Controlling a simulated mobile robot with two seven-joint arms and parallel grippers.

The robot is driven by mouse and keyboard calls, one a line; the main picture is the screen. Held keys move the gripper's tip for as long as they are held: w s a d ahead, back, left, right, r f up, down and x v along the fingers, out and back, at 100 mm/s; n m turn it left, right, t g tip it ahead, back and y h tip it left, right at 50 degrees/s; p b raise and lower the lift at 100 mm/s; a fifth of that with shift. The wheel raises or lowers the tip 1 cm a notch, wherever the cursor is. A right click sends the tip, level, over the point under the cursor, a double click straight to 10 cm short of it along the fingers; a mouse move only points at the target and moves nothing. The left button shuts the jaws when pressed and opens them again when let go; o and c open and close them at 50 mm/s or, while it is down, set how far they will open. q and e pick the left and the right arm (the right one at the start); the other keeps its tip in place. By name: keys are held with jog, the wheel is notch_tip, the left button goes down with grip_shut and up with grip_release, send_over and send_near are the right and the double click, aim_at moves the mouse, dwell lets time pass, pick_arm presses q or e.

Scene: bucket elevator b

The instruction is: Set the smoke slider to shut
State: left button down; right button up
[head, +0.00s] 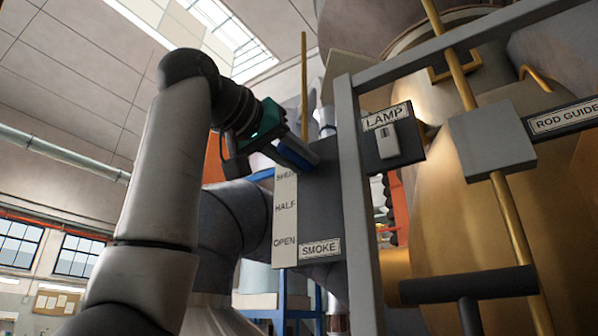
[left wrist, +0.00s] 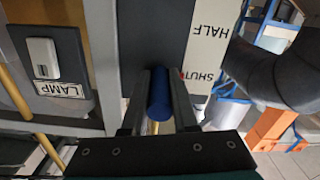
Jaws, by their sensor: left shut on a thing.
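The smoke panel is a dark grey plate (head: 322,200) labelled SMOKE (head: 319,248), with a white scale (head: 285,225) reading SHUT at the top, HALF and OPEN at the bottom. The slider's blue handle (head: 301,152) is at the top of the panel, about level with the SHUT word. My left gripper (head: 290,148) is shut on the handle. In the left wrist view the blue handle (left wrist: 160,95) lies between both fingers, beside the upside-down SHUT word (left wrist: 204,76). The fingers hide the handle's exact mark. My right gripper is not in view.
A grey upright post (head: 357,200) stands just right of the panel. A LAMP switch (head: 388,140) is beyond it. A yellow rod runs through a grey block (head: 492,140) near the ROD GUIDE label (head: 566,118). A large brass vessel (head: 440,190) is behind.

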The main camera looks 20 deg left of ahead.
pick_arm(q)
jog(key=shift+s+a+r, duration=0.1)
jog(key=shift+s+r, duration=0.05)
jog(key=shift+r, duration=0.2)
jog(key=c, duration=1)
grip_release()
jog(key=shift+c, duration=0.2)
jog(key=o, duration=0.4)
jog(key=shift+c, duration=0.2)
jog(key=shift+f, duration=0.1)
jog(key=shift+s+a, duration=0.1)
jog(key=shift+s, duration=0.2)
jog(key=b+v, duration=0.5)
jog(key=v, duration=0.9)
jog(key=shift+s, duration=0.15)
